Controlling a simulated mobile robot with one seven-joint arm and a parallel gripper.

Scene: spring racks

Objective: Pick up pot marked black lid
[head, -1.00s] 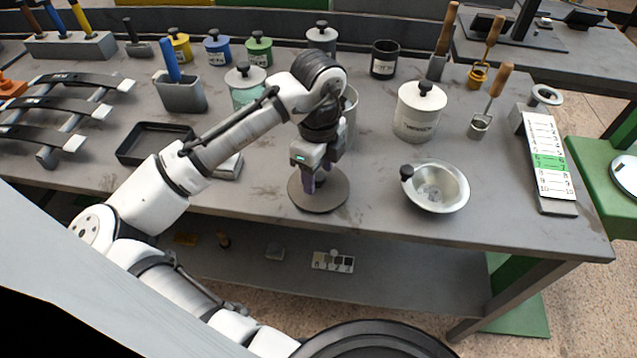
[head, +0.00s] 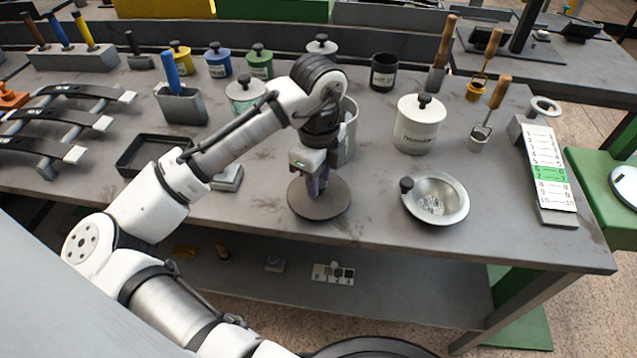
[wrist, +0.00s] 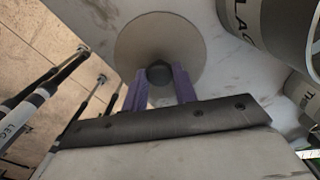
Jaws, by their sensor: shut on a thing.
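The pot lid (head: 330,207) is a dark grey round disc with a black knob (wrist: 159,72), low at the front middle of the table. It also shows in the wrist view (wrist: 186,40). My gripper (head: 317,188) comes down over its centre, and its purple fingers are shut on the knob. I cannot tell any gap between disc and table. An open pale pot (head: 350,138) stands right behind my gripper, partly hidden by it. In the wrist view a pot (wrist: 270,22) shows lettering that reads in part "LAC".
A white lidded pot (head: 417,130) and a metal bowl (head: 463,198) with a black knob on its rim stand to the right. A black tray (head: 150,168) and a small grey block (head: 228,180) lie left. The front table edge is close to the lid.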

